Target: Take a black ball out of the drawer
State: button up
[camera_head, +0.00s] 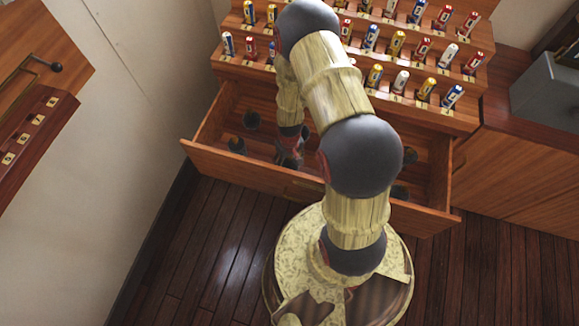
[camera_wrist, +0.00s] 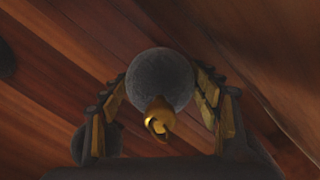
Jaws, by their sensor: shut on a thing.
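The wooden drawer (camera_head: 240,165) is pulled open below the shelves. My gripper (camera_head: 291,158) reaches down into it, left of its middle, and is mostly hidden by my arm in the head view. In the wrist view my gripper (camera_wrist: 162,100) has its fingers on both sides of a black ball (camera_wrist: 160,72) and is shut on it. This ball has a brass fitting on the side toward the camera.
Stepped wooden shelves (camera_head: 420,111) with several small coloured cans rise behind the drawer. A grey box (camera_head: 547,92) stands on the cabinet at right. A wooden console (camera_head: 40,125) is at far left. The floor (camera_head: 205,235) in front is clear.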

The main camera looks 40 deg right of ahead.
jog(key=c, duration=0.3)
